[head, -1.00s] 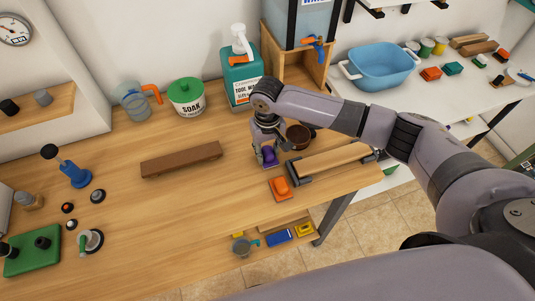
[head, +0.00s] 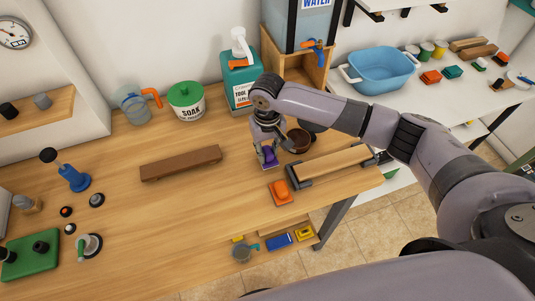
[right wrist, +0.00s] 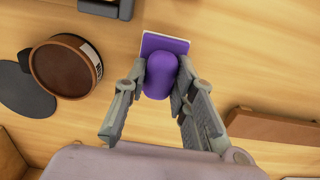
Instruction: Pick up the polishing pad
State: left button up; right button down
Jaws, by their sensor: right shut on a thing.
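The purple polishing pad (head: 269,157) has a rounded purple handle on a flat, pale-edged base. It is near the right part of the wooden bench, behind a similar orange pad (head: 280,191). My right gripper (head: 267,150) reaches down over the purple pad and is shut on its handle. In the right wrist view, the two fingers of my right gripper (right wrist: 159,84) press the handle of the purple pad (right wrist: 160,72) from both sides. I cannot tell whether its base still touches the bench. My left gripper is not in view.
A brown round tin (right wrist: 66,66) stands close beside the gripper. A wooden-topped block in dark end clamps (head: 330,164) lies to the right, near the bench edge. A brown bar (head: 181,163) lies to the left. The bench (head: 190,215) front middle is clear.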

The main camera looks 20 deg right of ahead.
aim_at(267, 150)
notch_tip(267, 150, up, 18)
jog(key=b, duration=0.2)
jog(key=c, duration=1.8)
grip_release()
jog(key=shift+c, duration=0.2)
grip_shut()
